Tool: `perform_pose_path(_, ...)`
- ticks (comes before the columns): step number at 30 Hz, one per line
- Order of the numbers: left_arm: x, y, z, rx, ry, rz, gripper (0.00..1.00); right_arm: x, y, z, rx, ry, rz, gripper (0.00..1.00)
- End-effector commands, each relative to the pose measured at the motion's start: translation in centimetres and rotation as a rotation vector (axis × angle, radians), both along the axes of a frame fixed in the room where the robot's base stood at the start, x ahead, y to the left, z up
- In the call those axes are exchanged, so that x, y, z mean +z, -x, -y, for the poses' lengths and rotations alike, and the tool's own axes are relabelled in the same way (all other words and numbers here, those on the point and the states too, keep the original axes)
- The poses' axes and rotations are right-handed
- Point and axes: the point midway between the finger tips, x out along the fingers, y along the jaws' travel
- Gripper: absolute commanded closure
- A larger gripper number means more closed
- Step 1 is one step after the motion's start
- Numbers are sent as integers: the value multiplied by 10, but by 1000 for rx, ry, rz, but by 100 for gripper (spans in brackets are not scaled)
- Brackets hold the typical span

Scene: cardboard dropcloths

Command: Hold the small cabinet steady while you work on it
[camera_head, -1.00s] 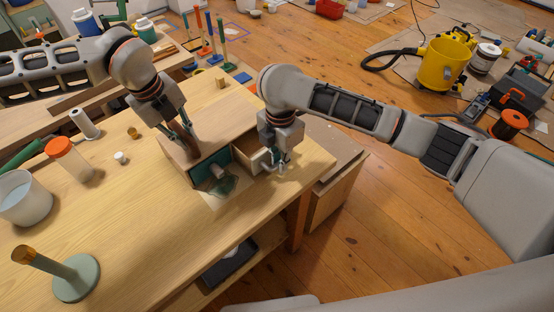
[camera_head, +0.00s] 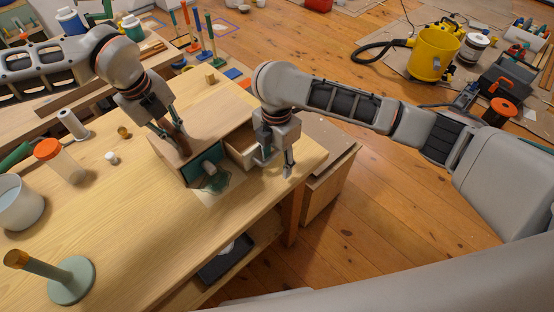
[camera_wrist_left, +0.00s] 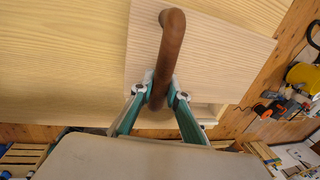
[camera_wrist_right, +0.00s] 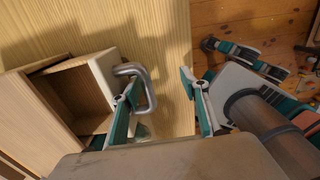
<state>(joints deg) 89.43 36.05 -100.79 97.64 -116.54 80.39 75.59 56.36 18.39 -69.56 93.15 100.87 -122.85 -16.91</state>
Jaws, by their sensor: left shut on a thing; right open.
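The small wooden cabinet (camera_head: 200,113) stands on the workbench with a brown curved handle (camera_wrist_left: 172,45) on its top. My left gripper (camera_wrist_left: 160,90) is shut on this handle, above the cabinet. On its front is a teal panel (camera_head: 197,170) with a grey rounded piece at it. A wooden drawer (camera_wrist_right: 80,95) stands pulled out beside it, and looks empty where visible. Its metal bar handle (camera_wrist_right: 148,85) is beside one finger of my right gripper (camera_wrist_right: 160,88), which is open. I cannot tell whether that finger touches the handle.
On the bench stand a white pot (camera_head: 18,205), an orange-lidded jar (camera_head: 62,162), a green stand with a post (camera_head: 70,280) and a white roll (camera_head: 72,125). A small wooden block (camera_head: 210,77) lies behind the cabinet. The bench's front middle is clear.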

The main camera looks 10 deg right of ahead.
Motion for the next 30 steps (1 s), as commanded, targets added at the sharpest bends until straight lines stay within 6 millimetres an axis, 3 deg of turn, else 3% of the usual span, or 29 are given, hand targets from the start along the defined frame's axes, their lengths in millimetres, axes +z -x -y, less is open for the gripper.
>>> perform_pose_path(5,0,0,1,-1,1,0,100,4,0,-1,1,-2,1,55)
perform_pose_path(30,0,0,1,-3,1,2,100,65,-1,-1,2,-1,3,55)
